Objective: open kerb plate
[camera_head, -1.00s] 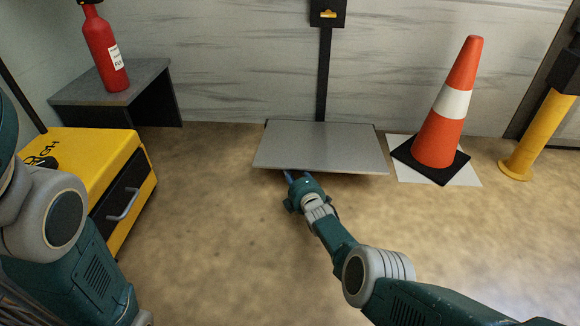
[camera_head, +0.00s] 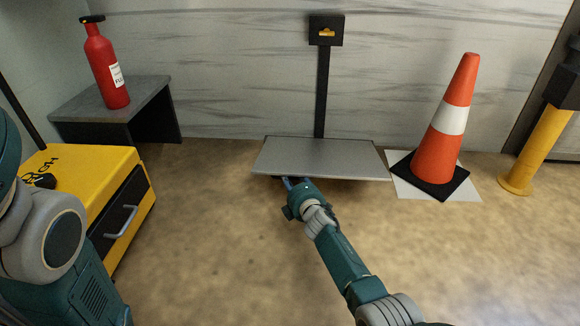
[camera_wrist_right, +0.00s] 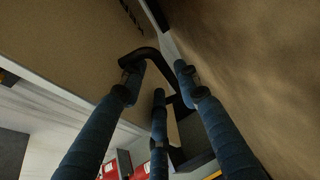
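The kerb plate (camera_head: 320,157) is a flat grey panel low against the back wall. Its front edge is tilted up a little, with a dark gap under it. My right gripper (camera_head: 294,183) is at its front edge, left of centre. In the wrist view its blue fingers (camera_wrist_right: 157,72) are around a black bent handle (camera_wrist_right: 148,54) on the plate's underside and look closed about it; the exact contact is partly hidden. My left arm shows at the left edge; its gripper is out of view.
A yellow drawer box (camera_head: 85,170) and a grey side table (camera_head: 130,95) with a red extinguisher (camera_head: 107,70) stand at left. An orange cone (camera_head: 440,140) and a yellow post (camera_head: 540,145) stand at right. The floor in front is clear.

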